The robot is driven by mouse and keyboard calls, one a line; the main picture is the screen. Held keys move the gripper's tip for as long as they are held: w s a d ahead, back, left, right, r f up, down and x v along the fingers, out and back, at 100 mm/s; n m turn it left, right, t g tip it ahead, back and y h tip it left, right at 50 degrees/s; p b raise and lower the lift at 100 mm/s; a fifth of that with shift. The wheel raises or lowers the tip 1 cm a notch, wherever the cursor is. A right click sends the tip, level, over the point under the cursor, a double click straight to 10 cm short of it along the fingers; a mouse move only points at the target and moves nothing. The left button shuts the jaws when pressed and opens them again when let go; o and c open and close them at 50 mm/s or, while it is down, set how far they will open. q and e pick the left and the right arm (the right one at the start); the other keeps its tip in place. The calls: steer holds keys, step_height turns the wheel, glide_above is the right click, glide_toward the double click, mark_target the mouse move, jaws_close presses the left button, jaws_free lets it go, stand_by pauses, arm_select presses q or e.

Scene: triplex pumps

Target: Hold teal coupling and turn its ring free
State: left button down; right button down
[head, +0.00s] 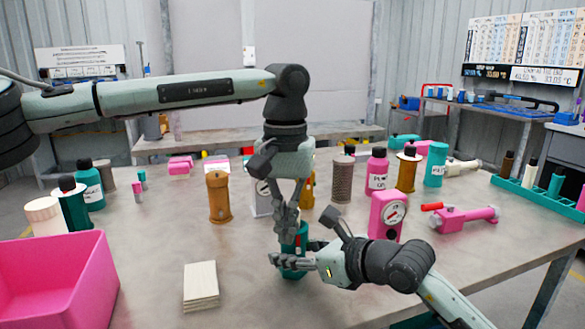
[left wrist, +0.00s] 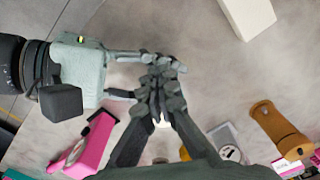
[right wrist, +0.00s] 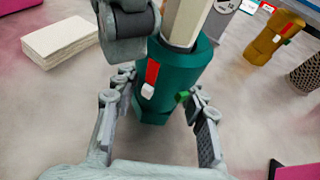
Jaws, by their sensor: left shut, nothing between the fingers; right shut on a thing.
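The teal coupling (head: 292,272) stands upright on the table in front of me. In the right wrist view the coupling (right wrist: 172,75) has a red strip, a small white block and a small green tab on its side. A cream faceted piece (right wrist: 187,20) rises from its top. My right gripper (head: 285,261) is shut around the coupling's lower body from the right. My left gripper (head: 289,222) points down at the coupling's top, its fingers closed with nothing between them. In the left wrist view the left gripper (left wrist: 160,88) and right fingers hide most of the coupling.
A pink gauge box (head: 388,214) stands close behind my right gripper. A brown cylinder (head: 219,197) and several bottles stand farther back. A pink bin (head: 62,282) is at the front left, and a cream block stack (head: 201,286) lies between bin and coupling.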

steer(key=shift+s, duration=0.1)
arm_select(q)
step_height(320, 180, up, 6)
steer(key=shift+s, duration=0.4)
stand_by(0.5)
arm_select(e)
steer(key=c, duration=0.8)
jaws_free()
